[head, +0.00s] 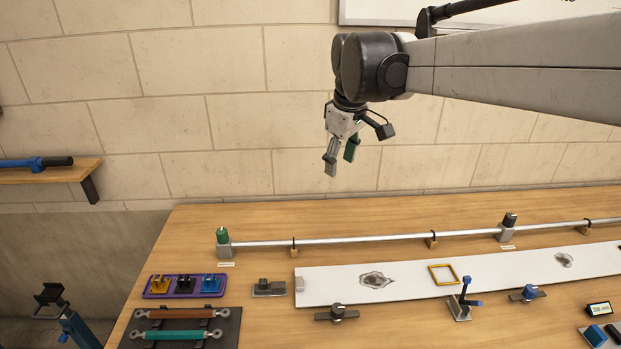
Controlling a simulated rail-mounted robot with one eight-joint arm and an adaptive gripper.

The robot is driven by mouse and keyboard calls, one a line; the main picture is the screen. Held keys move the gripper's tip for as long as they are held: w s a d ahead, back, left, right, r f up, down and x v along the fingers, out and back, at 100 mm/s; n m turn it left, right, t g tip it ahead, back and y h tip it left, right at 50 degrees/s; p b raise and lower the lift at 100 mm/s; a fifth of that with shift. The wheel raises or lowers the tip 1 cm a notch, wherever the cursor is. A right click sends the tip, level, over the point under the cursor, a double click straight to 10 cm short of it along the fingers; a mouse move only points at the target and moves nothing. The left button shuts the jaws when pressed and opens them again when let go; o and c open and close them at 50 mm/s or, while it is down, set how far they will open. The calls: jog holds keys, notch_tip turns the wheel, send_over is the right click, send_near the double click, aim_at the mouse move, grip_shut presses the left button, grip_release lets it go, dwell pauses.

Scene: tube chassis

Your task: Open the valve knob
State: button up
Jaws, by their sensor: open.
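A silver pipe (370,238) runs along the back of the wooden table. A green knob (222,236) tops a grey block at the pipe's left end. A dark knob (510,220) tops another grey block further right on the pipe. I cannot tell from the picture which one is the valve knob or how far either is turned. My gripper (341,166) is open and empty. It hangs fingers down above the table's back, between the two knobs in the picture and apart from both.
A long white board (430,276) with a yellow frame (442,274) lies in front of the pipe. A purple tray (186,285) and a dark tray with two rods (225,338) are at front left. A stone wall closes the back.

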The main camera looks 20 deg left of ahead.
jog(key=w+a+f+n+g+p, duration=0.1)
jog(key=a+f+n, duration=0.15)
jog(key=a, duration=0.65)
jog(key=a+f+n, duration=0.2)
jog(key=a+f, duration=0.1)
jog(key=a, duration=0.7)
jog(key=n+g+h+p, duration=0.1)
jog(key=n, duration=0.4)
send_near(222, 231)
jog(key=shift+m, duration=0.25)
jog(key=f, duration=1.1)
jog(key=shift+w+a+p, duration=0.2)
jog(key=shift+a+p, duration=0.05)
jog(key=shift+p, duration=0.15)
jog(key=shift+r, duration=0.1)
grip_shut()
